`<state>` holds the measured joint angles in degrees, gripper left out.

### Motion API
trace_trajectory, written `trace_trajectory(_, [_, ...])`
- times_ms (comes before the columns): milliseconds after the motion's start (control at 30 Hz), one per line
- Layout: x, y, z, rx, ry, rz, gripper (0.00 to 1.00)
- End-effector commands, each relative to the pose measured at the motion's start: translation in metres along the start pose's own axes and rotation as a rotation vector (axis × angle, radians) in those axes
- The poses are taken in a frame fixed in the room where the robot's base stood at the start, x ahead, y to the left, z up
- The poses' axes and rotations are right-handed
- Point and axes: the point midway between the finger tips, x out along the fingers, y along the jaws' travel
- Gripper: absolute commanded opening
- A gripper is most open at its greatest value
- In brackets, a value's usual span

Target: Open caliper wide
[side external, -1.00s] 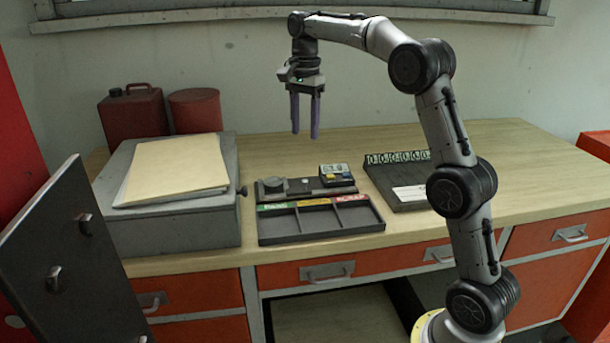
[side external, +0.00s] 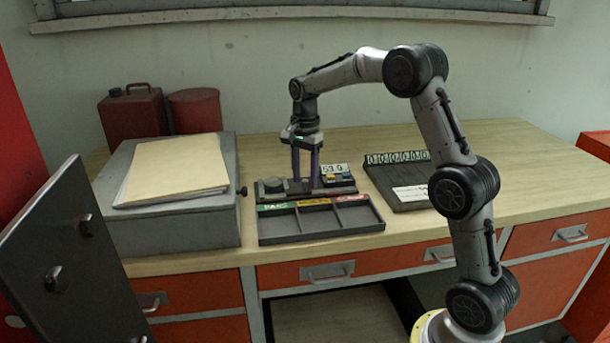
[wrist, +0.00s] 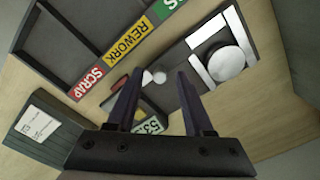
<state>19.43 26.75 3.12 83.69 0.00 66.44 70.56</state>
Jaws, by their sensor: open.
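The bench caliper is a dark base (side external: 300,192) on the workbench. A round metal piece (side external: 273,185) sits at its left end, and a display (side external: 334,169) with coloured buttons is at its right. In the wrist view the pale round piece (wrist: 225,62) sits in a bracket at the upper right. The display (wrist: 153,127), partly hidden by my gripper, shows a number starting with 53. My gripper (side external: 305,187) is open and points down at the caliper's middle. In the wrist view its fingers (wrist: 157,82) lie either side of small silvery knobs (wrist: 154,77); contact cannot be told.
A sorting tray (side external: 320,233) labelled with green, yellow and red strips lies in front of the caliper. A dark board (side external: 400,188) with a number strip is to the right. A grey box (side external: 175,225) with folders (side external: 177,168) stands left. The right bench top is clear.

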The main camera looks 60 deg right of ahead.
Motion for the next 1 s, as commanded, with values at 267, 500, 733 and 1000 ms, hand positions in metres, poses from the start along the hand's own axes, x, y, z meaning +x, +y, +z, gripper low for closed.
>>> trace_trajectory(267, [0.0001,0.0,0.0,0.0,0.0,0.0,0.41])
trace_trajectory(500, [-0.0003,0.0,0.0,0.0,0.0,0.0,0.0])
trace_trajectory(733, [-0.0005,0.0,0.0,0.0,0.0,0.0,0.0])
trace_trajectory(1000, [-0.0008,-0.0001,0.0,0.0,0.0,-0.001,0.0])
